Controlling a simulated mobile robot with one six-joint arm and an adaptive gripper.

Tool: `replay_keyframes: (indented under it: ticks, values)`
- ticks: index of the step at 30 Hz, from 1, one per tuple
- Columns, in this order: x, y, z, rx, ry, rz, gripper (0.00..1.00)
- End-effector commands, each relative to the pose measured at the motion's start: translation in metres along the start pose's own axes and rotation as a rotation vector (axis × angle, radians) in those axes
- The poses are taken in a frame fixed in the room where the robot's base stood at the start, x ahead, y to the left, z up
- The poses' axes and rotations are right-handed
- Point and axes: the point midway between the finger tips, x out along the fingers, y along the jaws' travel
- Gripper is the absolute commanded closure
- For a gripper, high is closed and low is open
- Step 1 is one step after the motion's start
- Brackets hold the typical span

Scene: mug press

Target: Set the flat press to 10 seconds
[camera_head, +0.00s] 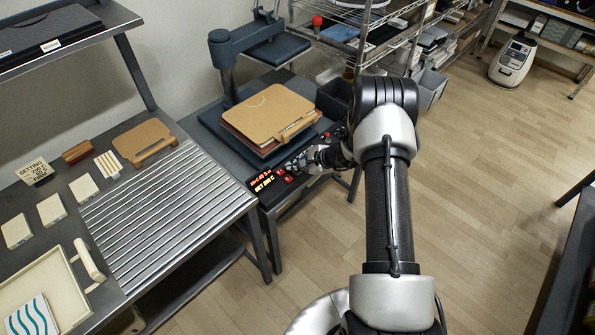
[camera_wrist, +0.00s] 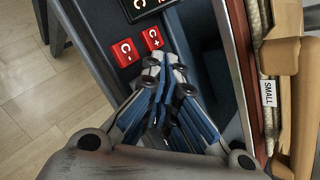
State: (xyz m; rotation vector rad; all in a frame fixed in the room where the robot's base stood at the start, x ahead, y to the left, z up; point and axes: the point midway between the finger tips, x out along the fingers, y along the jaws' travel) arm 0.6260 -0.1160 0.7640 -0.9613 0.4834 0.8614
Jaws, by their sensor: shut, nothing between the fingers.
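The flat press (camera_head: 217,119) stands on the dark table in the head view, its plate swung to the back and a stack of tan boards (camera_head: 265,112) on its base. Its control panel has a lit display (camera_head: 262,182), of which the lower line seems to read SET 200 C. Red buttons sit beside it. In the wrist view I see a red C+ button (camera_wrist: 152,39) and a red C- button (camera_wrist: 125,52). My gripper (camera_wrist: 165,66) is shut and empty, with its tips close to the C+ button. I cannot tell whether they touch it. Any seconds buttons are not readable.
A small sign (camera_head: 35,171) starting with SETTING stands on the left table, near pale tiles (camera_head: 51,210) and a ribbed metal surface (camera_head: 160,215). A wire shelf (camera_head: 370,15) stands behind. A SMALL tag (camera_wrist: 268,93) marks the stack beside my gripper.

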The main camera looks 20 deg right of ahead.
Motion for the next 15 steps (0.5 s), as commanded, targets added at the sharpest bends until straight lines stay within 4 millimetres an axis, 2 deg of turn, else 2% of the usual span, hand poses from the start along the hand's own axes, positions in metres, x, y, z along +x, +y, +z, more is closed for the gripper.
replay_keyframes:
  ticks: [15]
  values:
    - [0.0036, 0.0027, -0.0026, 0.0, 0.0, 0.0, 1.0]
